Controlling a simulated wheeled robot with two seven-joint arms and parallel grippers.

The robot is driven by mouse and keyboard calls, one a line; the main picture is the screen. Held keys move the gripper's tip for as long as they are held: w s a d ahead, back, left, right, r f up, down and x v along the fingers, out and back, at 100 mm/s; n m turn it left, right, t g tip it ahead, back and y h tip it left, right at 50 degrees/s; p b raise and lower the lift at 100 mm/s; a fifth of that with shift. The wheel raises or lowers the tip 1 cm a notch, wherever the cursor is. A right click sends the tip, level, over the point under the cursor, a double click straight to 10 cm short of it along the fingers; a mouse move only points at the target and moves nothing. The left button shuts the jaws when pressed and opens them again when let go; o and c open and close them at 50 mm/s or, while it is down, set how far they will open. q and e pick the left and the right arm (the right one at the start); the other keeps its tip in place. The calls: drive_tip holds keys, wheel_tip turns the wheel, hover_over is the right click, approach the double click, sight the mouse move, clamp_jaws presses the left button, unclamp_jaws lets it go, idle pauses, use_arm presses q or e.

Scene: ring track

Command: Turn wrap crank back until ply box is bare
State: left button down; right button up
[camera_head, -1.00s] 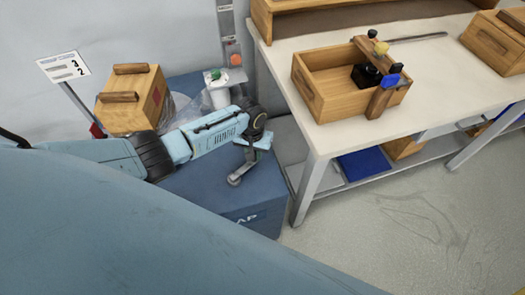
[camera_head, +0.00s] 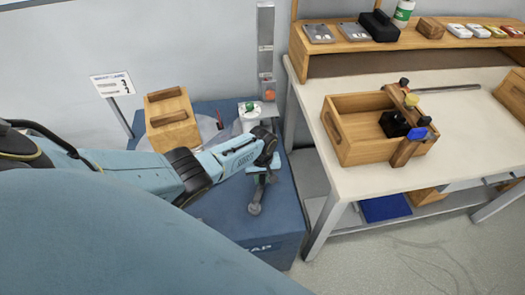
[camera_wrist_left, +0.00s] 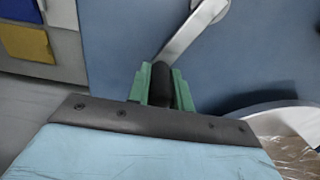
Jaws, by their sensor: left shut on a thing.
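The ply box (camera_head: 172,140), light wood with darker bars on top, sits on the blue wrapper (camera_head: 225,228) at the left in the head view. Clear film (camera_head: 208,128) shows beside its right side; I cannot tell how much still covers the box. My left gripper (camera_head: 264,176) is at the grey wrap crank (camera_head: 255,202) on the wrapper's near side. In the left wrist view, its green fingers (camera_wrist_left: 160,88) are shut around the crank's dark grip, and the metal crank arm (camera_wrist_left: 192,32) runs up and right. My right gripper is out of view.
A white-topped bench (camera_head: 470,130) stands at the right with an open wooden tray (camera_head: 345,150) on it. A sign (camera_head: 113,84) stands behind my left arm. A white post with a green top (camera_head: 249,112) stands behind the gripper.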

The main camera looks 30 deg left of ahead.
use_arm(q)
drive_tip(key=shift+w+d, duration=0.1)
drive_tip(key=shift+d, duration=0.25)
drive_tip(key=c, duration=1.3)
unclamp_jaws()
drive_tip(key=shift+a, duration=0.15)
drive_tip(key=shift+o, duration=0.2)
wheel_tip(320, 180, up, 12)
drive_tip(key=p, duration=0.5)
drive_tip(key=shift+r+p, duration=0.25)
drive_tip(key=shift+p, duration=0.15)
drive_tip(key=shift+r, duration=0.45)
